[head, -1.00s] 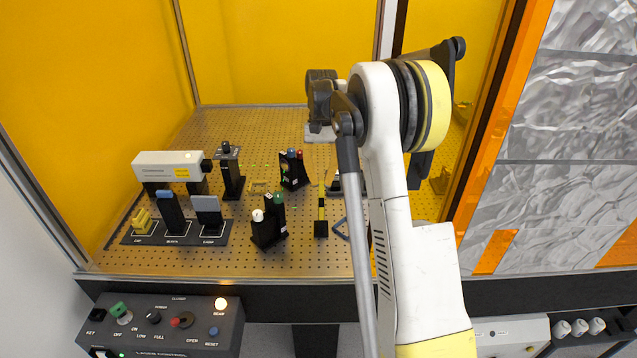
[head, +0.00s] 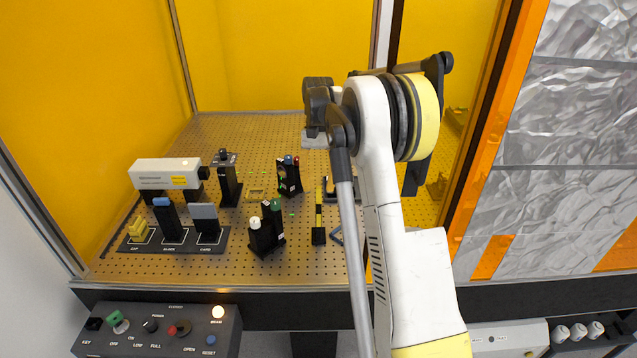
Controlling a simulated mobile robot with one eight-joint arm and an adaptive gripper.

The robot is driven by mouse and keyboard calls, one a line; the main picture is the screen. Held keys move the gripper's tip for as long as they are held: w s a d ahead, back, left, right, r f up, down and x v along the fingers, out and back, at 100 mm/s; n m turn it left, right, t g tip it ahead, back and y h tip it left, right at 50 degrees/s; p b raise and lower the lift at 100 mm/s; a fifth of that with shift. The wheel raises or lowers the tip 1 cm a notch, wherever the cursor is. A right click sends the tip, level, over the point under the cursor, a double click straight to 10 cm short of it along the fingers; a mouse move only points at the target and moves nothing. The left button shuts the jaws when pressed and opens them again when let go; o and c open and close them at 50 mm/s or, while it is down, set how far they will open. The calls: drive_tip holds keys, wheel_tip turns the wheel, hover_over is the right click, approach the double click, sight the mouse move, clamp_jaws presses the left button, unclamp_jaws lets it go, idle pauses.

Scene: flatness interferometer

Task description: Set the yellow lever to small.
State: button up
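A thin yellow lever (head: 319,205) stands near the front middle of the perforated bench in the head view, with a black block (head: 318,236) at its near end. Any scale or size marking by it is too small to read, so its setting cannot be told. My white and yellow arm rises just right of the lever and covers part of the bench. Dark parts of my arm show above and beyond the lever. My gripper's fingers cannot be made out; my arm seems to hide them.
Left of the lever stand black mounts with white and green knobs (head: 265,228) and one with red and blue tops (head: 289,176). A white laser housing (head: 167,173) and a black holder tray (head: 172,240) are further left. A control box (head: 158,330) sits in front.

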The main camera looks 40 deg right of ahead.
drive_tip(key=v, duration=1.2)
